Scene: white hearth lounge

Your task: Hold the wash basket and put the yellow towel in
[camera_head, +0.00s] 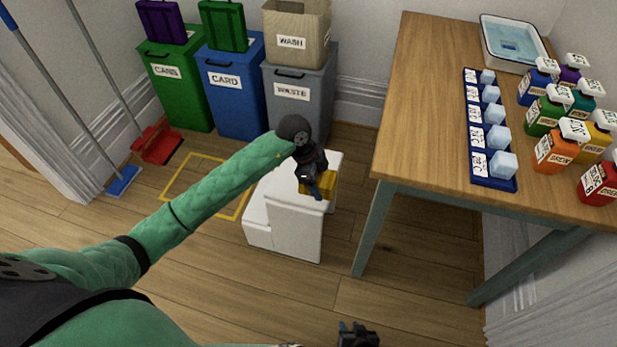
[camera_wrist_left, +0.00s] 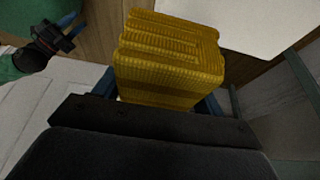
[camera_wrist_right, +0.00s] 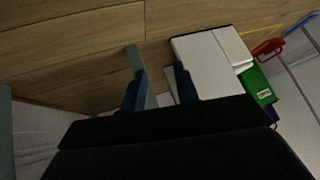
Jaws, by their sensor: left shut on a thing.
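The folded yellow towel (camera_head: 327,181) is between the fingers of my left gripper (camera_head: 317,188), over the white step stool. Whether the towel still touches the stool I cannot tell. In the left wrist view the towel (camera_wrist_left: 168,62) fills the space between the blue fingers. The beige wash basket (camera_head: 297,25), labelled WASH, stands upright on the grey waste bin at the back, away from both grippers. My right gripper (camera_head: 358,332) is low at the bottom edge. In the right wrist view its fingers (camera_wrist_right: 160,92) are apart with nothing between them.
The white step stool (camera_head: 293,228) stands left of the wooden table (camera_head: 425,110). The grey waste bin (camera_head: 308,100), blue card bin (camera_head: 235,105) and green cans bin (camera_head: 178,92) line the wall. A yellow floor outline (camera_head: 178,172) is empty. Several bottles and a blue tray (camera_head: 494,178) occupy the table.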

